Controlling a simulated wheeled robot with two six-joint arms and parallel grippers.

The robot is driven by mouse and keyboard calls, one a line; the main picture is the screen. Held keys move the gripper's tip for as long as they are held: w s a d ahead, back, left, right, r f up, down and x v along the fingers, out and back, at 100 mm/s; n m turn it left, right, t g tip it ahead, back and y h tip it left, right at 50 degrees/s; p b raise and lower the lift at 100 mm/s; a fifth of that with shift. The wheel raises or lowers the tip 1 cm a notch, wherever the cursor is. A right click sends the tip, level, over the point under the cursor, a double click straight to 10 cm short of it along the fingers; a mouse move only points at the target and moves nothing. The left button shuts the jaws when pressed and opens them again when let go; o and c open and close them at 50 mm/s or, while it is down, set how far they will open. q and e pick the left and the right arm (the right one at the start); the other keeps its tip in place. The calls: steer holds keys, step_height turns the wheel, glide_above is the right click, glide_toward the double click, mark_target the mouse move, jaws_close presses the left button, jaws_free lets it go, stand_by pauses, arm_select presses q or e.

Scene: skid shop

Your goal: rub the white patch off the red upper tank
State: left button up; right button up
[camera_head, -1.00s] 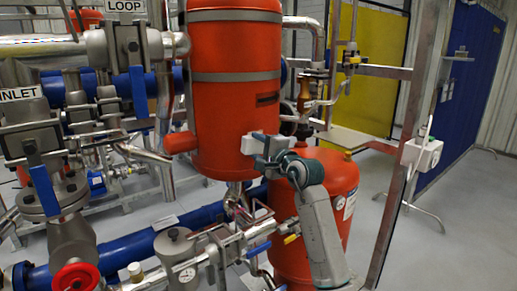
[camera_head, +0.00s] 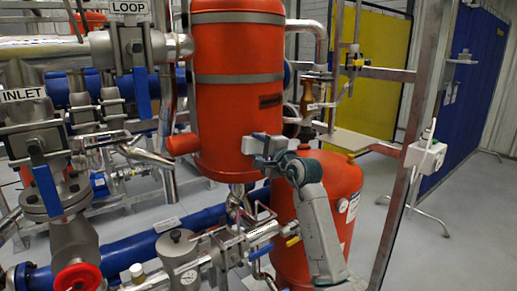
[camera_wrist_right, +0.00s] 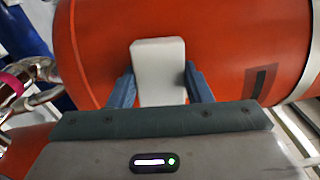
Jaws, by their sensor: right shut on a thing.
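The red upper tank (camera_head: 236,122) stands upright in the middle of the head view, with grey bands around it. It fills the top of the right wrist view (camera_wrist_right: 215,40). My right gripper (camera_head: 262,146) is at the tank's lower front right. Its two fingers (camera_wrist_right: 160,88) are shut on a white block (camera_wrist_right: 158,65), whose far end lies against or very close to the red surface. I cannot tell firm contact. No white patch shows clearly on the tank; the block and gripper hide part of the surface. My left gripper is not in view.
A dark rectangular plate (camera_head: 270,100) is on the tank's right side. A red lower tank (camera_head: 340,175) stands behind my right forearm. Valves and a blue pipe (camera_head: 130,250) crowd the left. A metal post (camera_head: 408,150) with a white box (camera_head: 425,157) stands at right.

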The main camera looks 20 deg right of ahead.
steer(key=d, duration=0.2)
steer(key=w+d+b, duration=0.1)
steer(key=d, duration=0.1)
steer(key=shift+s, duration=0.1)
steer(key=shift+s+a+r, duration=0.1)
steer(key=shift+s+a, duration=0.1)
steer(key=shift+a, duration=0.8)
steer(key=shift+s+a+r, duration=0.1)
steer(key=shift+s+a, duration=0.05)
steer(key=shift+a, duration=0.85)
steer(key=shift+f, duration=0.1)
steer(key=shift+s+f+p, duration=0.15)
steer(key=shift+s+p, duration=0.15)
steer(key=shift+s, duration=0.1)
steer(key=shift+a+v, duration=0.2)
steer(key=shift+v, duration=2.25)
steer(key=shift+s, duration=0.1)
